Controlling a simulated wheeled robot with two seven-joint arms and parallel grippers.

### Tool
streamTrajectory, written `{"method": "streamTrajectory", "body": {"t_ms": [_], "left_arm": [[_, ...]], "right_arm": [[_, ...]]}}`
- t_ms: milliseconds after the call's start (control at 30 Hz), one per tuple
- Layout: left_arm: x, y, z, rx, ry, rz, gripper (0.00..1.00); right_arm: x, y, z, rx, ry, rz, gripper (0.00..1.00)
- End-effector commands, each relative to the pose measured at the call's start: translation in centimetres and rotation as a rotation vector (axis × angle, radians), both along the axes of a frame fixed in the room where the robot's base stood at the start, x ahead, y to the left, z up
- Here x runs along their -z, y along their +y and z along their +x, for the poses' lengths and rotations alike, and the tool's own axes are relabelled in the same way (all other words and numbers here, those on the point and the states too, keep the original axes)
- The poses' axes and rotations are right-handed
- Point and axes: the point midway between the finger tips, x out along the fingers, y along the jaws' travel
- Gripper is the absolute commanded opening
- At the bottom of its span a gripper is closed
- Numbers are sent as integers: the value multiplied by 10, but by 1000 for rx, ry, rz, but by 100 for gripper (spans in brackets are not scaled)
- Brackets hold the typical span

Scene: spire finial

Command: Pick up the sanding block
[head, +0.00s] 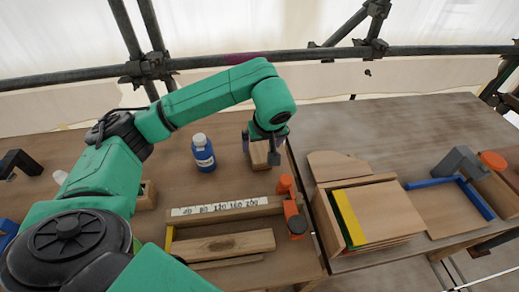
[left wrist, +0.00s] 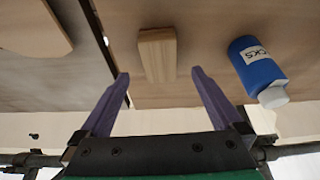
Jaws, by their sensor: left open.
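A small light wooden block, which looks like the sanding block (head: 259,155), sits on the brown workbench near its right edge. In the left wrist view the wooden block (left wrist: 157,52) lies just beyond the fingertips, between their lines. My left gripper (head: 262,150) points down over the block, with its fingers apart on either side of it. In the left wrist view my left gripper (left wrist: 160,73) shows two spread purple-grey fingers with nothing gripped. The gripper partly hides the block in the head view. My right gripper is not in view.
A blue bottle (head: 203,152) with a white cap stands left of the block; it also shows in the left wrist view (left wrist: 257,66). A numbered rack (head: 226,209) and orange tools (head: 294,215) are nearer. A gap separates the second table, with wooden panels (head: 380,214).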

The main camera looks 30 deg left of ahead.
Motion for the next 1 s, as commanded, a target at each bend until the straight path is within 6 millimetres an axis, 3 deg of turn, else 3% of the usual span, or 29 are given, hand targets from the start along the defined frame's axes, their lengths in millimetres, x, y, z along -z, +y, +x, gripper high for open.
{"method": "streamTrajectory", "body": {"t_ms": [100, 500, 700, 733, 767, 933, 967, 1000], "left_arm": [[22, 7, 8, -2, 2, 0, 100], [79, 24, 28, 0, 2, -1, 100], [83, 24, 30, 2, -2, 0, 100], [83, 24, 30, 2, -2, 0, 96], [83, 24, 30, 1, -2, -1, 85], [83, 24, 30, 1, -2, -1, 20], [82, 24, 30, 1, -2, -1, 13], [82, 24, 30, 1, -2, -1, 13]], "right_arm": [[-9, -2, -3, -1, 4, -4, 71], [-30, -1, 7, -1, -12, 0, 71], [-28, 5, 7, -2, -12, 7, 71], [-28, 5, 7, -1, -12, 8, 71], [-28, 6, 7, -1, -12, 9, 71], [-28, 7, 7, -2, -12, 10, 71], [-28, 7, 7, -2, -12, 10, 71], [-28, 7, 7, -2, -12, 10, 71]]}}
